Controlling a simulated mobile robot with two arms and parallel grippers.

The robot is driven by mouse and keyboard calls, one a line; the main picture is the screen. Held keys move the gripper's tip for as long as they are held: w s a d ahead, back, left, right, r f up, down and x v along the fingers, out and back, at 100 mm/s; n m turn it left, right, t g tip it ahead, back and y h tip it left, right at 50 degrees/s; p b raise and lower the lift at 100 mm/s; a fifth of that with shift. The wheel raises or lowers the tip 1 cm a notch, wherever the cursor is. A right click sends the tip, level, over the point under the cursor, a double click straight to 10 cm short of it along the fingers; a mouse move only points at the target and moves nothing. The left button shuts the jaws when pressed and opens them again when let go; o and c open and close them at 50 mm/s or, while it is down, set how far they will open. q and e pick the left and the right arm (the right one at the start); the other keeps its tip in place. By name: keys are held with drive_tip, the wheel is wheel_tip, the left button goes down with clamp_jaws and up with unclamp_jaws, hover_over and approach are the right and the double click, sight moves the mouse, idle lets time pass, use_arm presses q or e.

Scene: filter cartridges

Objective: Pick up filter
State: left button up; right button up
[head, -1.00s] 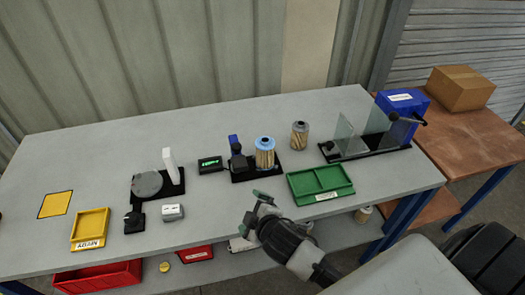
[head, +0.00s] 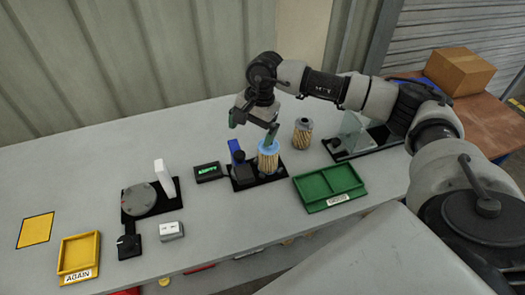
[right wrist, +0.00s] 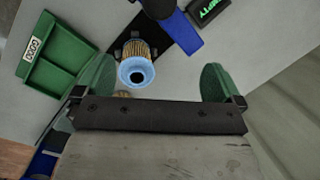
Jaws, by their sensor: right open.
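A pleated tan filter with a light blue top ring (head: 268,162) stands upright on a black fixture (head: 243,184) with a blue post. It also shows in the right wrist view (right wrist: 137,70), between and beyond the fingers. A second filter with a grey top (head: 302,136) stands on the table to its right; in the right wrist view it is mostly hidden behind the gripper. My right gripper (head: 254,126) is open and empty above the blue-topped filter, with its green-padded fingers spread. I cannot tell from the pictures whether a finger touches the filter. My left gripper is out of view.
A green two-part tray (head: 326,202) lies right of the fixture. A small display box (head: 208,174) and a grey disc stand (head: 140,200) are to the left. The back left table is clear.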

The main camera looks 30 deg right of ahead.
sight(268, 150)
drive_tip(key=d+b, duration=0.1)
drive_tip(key=d, duration=0.1)
drive_tip(key=d+f+h+b, duration=0.1)
drive_tip(key=d+h, duration=0.1)
drive_tip(key=d, duration=0.1)
drive_tip(key=shift+w+d+f+b, duration=0.3)
drive_tip(key=shift+w+f+b, duration=0.05)
drive_tip(key=shift+f+b, duration=0.05)
drive_tip(key=shift+d+f+h, duration=0.1)
drive_tip(key=shift+d+h, duration=0.1)
drive_tip(key=shift+h, duration=0.1)
drive_tip(key=shift+f, duration=0.3)
wheel_tip(268, 150, down, 4)
drive_tip(key=shift+s+r+p, duration=0.15)
drive_tip(key=shift+r+p, duration=0.05)
drive_tip(key=shift+p, duration=0.45)
drive_tip(key=shift+f, duration=0.35)
drive_tip(key=f, duration=0.1)
drive_tip(key=f+p, duration=0.1)
drive_tip(key=f, duration=0.1)
drive_tip(key=f+p, duration=0.1)
drive_tip(key=f, duration=0.1)
drive_tip(key=shift+a, duration=0.25)
drive_tip(key=shift+f+n, duration=0.25)
drive_tip(key=shift+n, duration=0.05)
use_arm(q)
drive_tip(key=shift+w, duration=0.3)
use_arm(e)
drive_tip(key=shift+r, duration=0.1)
drive_tip(key=c, duration=1.1)
